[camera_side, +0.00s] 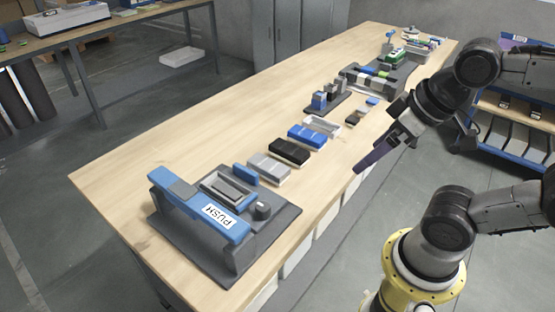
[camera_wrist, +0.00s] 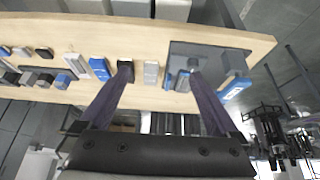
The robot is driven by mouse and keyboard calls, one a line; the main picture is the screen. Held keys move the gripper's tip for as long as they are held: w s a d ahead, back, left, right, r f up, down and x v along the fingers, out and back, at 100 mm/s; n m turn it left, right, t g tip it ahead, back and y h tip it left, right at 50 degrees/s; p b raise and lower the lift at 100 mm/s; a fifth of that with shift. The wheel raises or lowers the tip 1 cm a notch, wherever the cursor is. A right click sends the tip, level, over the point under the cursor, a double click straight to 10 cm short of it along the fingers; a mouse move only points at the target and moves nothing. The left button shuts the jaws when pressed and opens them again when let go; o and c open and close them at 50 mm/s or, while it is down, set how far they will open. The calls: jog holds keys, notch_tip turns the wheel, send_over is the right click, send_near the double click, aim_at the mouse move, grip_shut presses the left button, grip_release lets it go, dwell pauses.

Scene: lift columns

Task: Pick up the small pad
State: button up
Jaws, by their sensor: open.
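I cannot tell for sure which piece is the small pad. A dark flat piece (camera_side: 228,189) lies in the tray of the blue and grey PUSH fixture (camera_side: 175,190), with a small blue piece (camera_side: 246,174) beside it. Behind the fixture stand a grey block (camera_side: 268,168), a black block (camera_side: 289,151) and a blue block (camera_side: 313,136) in a row. My gripper (camera_side: 358,169) is open and empty, by the table's front edge. In the wrist view its fingers (camera_wrist: 160,72) are wide apart, with the grey block (camera_wrist: 151,73) seen between them.
The wooden table (camera_side: 150,160) is clear on its far long side. A white tray (camera_side: 322,125), small blocks on a dark base (camera_side: 325,98) and several more fixtures continue toward the far end. A blue rack (camera_side: 510,140) stands at right.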

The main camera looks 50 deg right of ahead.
jog(key=shift+o, duration=0.3)
dwell(0.4)
jog(key=w+r+n, duration=0.1)
jog(key=w+r, duration=0.6)
jog(key=m+g, duration=0.1)
jog(key=g, duration=0.5)
send_over(289, 148)
jog(key=f, duration=2.1)
jog(key=shift+w+a, duration=0.15)
jog(key=shift+w, duration=0.1)
jog(key=shift+s+f, duration=0.15)
jog(key=shift+f, duration=1.25)
jog(key=shift+s+f, duration=0.15)
jog(key=shift+f, duration=1.25)
jog(key=c, duration=1.5)
